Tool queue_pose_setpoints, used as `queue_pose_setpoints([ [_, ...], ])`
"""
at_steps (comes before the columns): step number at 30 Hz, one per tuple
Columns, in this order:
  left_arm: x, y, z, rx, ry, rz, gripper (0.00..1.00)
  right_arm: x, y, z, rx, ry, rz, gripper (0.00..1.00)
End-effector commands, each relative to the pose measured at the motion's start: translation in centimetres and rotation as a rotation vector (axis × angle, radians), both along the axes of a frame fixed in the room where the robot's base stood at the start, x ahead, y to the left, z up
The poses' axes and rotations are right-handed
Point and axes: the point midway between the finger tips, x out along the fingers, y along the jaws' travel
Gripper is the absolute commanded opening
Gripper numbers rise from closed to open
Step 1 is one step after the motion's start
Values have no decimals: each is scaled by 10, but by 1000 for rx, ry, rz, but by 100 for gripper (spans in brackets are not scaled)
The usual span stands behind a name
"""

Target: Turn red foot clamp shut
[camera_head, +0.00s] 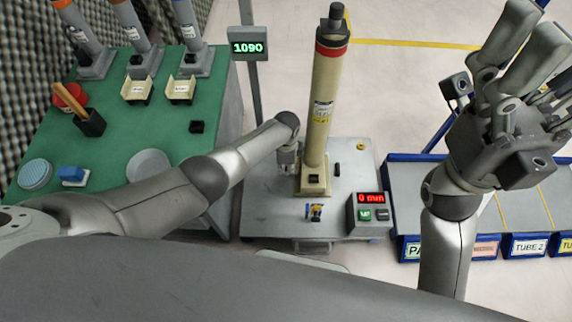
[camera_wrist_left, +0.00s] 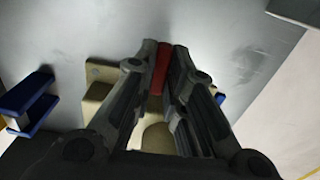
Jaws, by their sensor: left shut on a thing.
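A tall cream tube (camera_head: 322,105) with a red band and dark cap stands upright in a beige foot (camera_head: 313,184) on the grey cart. My left gripper (camera_head: 287,160) is low at the left side of this foot. In the left wrist view, the left fingertips (camera_wrist_left: 163,50) are shut on the red foot clamp (camera_wrist_left: 161,68), a narrow red bar above the beige base (camera_wrist_left: 96,72). The clamp's pivot is hidden by the fingers, and the head view does not show the clamp clearly. My right gripper (camera_head: 522,65) is raised at the upper right, away from the cart.
A control box (camera_head: 366,213) reading 0 mm and a small blue-and-yellow part (camera_head: 316,211) sit on the cart top (camera_head: 268,210). A display reads 1090 (camera_head: 248,47). A green bench (camera_head: 110,160) stands left; blue-edged labelled bins (camera_head: 405,247) stand right.

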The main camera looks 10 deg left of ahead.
Motion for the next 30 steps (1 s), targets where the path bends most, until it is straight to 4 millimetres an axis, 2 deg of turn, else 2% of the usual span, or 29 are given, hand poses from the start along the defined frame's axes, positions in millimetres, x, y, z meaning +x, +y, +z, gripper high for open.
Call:
queue_pose_setpoints([
  [19, 0, -1, 0, -1, 1, -55, 0, 1, 0, -1, -1, 6, 1, 78],
  [20, 0, -1, 0, -1, 1, -55, 14, 1, 0, -1, 0, 7, 1, 78],
  [24, 0, -1, 0, -1, 0, -54, 32, 1, 0, -2, 0, 8, 0, 78],
  [30, 0, 0, 0, -1, 0, -53, 34, 1, 0, -2, 0, 8, 0, 78],
])
